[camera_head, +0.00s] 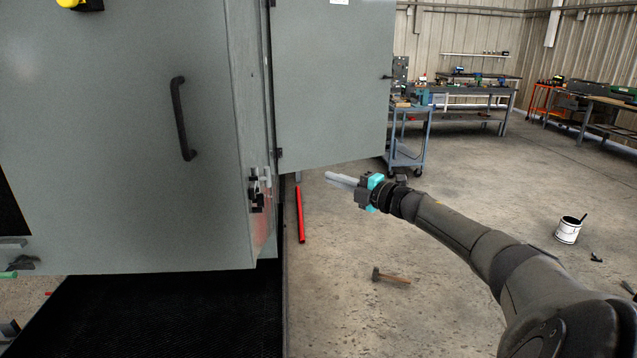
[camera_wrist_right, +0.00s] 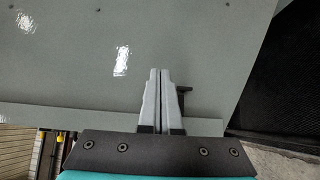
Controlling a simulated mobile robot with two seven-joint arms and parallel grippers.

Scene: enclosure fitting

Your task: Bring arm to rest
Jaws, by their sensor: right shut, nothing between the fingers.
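My right arm reaches in from the lower right of the head view. Its right gripper (camera_head: 341,180) is shut and empty, held out over the floor just right of the grey cabinet (camera_head: 110,130). In the right wrist view the two fingers of the gripper (camera_wrist_right: 161,75) lie together, with a grey panel (camera_wrist_right: 75,70) filling the view beyond them. I cannot tell whether the fingers touch that panel. The cabinet's open door (camera_head: 330,80) hangs behind and above the gripper in the head view. My left gripper cannot be made out for sure; only small grey and green pieces show at the left edge.
The cabinet has a black handle (camera_head: 181,120) and a latch (camera_head: 256,190) on its edge. A black mat (camera_head: 200,315) lies below it. A red bar (camera_head: 300,213), a hammer (camera_head: 391,278) and a white bucket (camera_head: 568,231) are on the floor. A blue cart (camera_head: 407,150) stands behind.

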